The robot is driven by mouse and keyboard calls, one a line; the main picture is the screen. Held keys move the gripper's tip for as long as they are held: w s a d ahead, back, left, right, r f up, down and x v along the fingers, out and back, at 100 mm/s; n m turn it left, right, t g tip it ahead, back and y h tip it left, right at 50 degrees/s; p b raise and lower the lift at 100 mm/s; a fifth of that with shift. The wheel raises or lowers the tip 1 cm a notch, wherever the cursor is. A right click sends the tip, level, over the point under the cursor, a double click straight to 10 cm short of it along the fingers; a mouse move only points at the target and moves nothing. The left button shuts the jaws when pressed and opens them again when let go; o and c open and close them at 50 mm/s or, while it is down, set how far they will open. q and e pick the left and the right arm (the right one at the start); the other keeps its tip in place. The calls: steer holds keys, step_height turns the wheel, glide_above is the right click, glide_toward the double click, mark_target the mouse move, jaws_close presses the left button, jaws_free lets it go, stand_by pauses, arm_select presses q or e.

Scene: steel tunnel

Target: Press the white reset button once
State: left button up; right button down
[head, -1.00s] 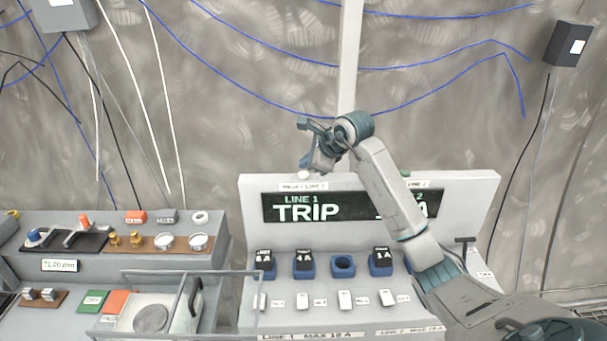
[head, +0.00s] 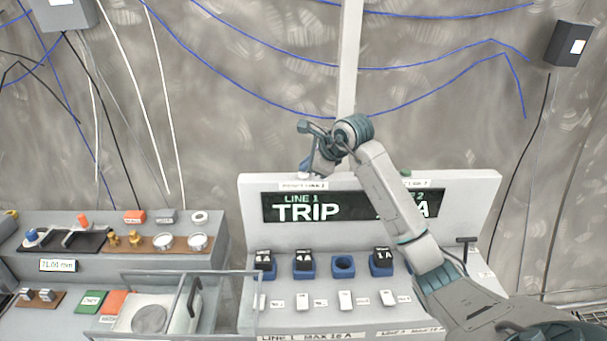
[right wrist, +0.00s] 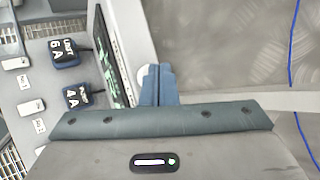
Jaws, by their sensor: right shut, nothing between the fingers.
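The white reset button (right wrist: 143,73) shows in the right wrist view as a pale round cap partly behind my fingertips. It sits on the top edge of the grey panel (head: 460,190), above the LINE 1 display. The display (head: 307,208) reads "LINE 1 TRIP"; my arm covers part of its right side. My right gripper (head: 305,170) is shut and empty, pointing down at the button. Its blue fingers (right wrist: 158,74) overlap the button in the right wrist view; I cannot tell whether they touch it. In the head view the fingertips mostly hide the button. My left gripper is not in view.
Several black-topped plugs (head: 303,262) in blue sockets and an empty blue socket (head: 343,266) are on the panel, with white switches (head: 345,300) below. The wall behind carries cables.

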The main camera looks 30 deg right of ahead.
mark_target(306, 175)
steer(key=shift+f, duration=0.3)
steer(key=shift+r, duration=0.2)
stand_by(0.3)
steer(key=shift+r+p, duration=0.35)
steer(key=shift+r, duration=0.35)
steer(key=shift+r, duration=0.1)
steer(key=shift+r+p, duration=1.65)
steer(key=shift+r, duration=0.8)
steer(key=shift+f, duration=0.1)
